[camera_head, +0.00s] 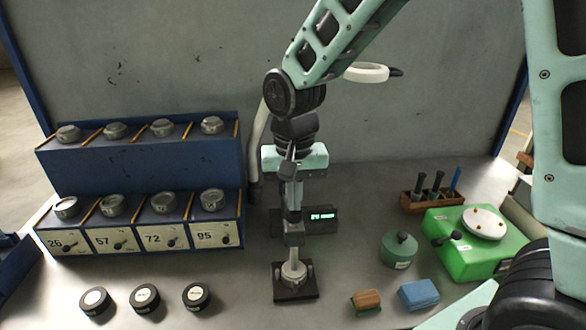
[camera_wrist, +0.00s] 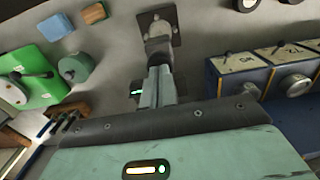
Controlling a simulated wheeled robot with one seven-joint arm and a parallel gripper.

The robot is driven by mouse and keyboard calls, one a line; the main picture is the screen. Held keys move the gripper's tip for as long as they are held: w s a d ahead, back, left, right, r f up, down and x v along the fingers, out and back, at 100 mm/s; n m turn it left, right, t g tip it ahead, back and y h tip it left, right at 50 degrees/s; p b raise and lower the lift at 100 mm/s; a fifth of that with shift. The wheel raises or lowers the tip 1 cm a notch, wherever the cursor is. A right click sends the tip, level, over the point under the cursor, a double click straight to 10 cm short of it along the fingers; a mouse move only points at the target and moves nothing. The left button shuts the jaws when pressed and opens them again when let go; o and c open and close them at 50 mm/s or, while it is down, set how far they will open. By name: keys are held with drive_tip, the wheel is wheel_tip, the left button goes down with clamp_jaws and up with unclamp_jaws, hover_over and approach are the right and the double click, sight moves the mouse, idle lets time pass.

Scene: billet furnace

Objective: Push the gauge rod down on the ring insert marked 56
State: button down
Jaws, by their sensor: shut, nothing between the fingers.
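My gripper (camera_head: 293,222) is shut and points straight down over the gauge stand. Its fingers line up with the upright gauge rod (camera_head: 293,254). I cannot tell whether they touch its top. The rod stands above a dark square base plate (camera_head: 296,293) with a pale round piece on it. In the wrist view the shut fingers (camera_wrist: 160,75) hide much of the rod, and the base plate (camera_wrist: 172,16) shows beyond them. No 56 mark is legible. A small readout (camera_head: 322,216) with green characters sits behind the rod; I cannot read it.
A blue rack (camera_head: 140,152) at left holds round metal pieces, with front labels 26, 57, 72 and 95. Three black discs (camera_head: 145,299) lie before it. At right are a green pot (camera_head: 399,251), blue block (camera_head: 419,294), brown block (camera_head: 366,301) and green machine (camera_head: 470,252).

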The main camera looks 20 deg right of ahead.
wheel_tip(320, 180, up, 7)
drive_tip(key=p, duration=0.5)
drive_tip(key=shift+p, duration=0.3)
drive_tip(key=shift+f, duration=0.15)
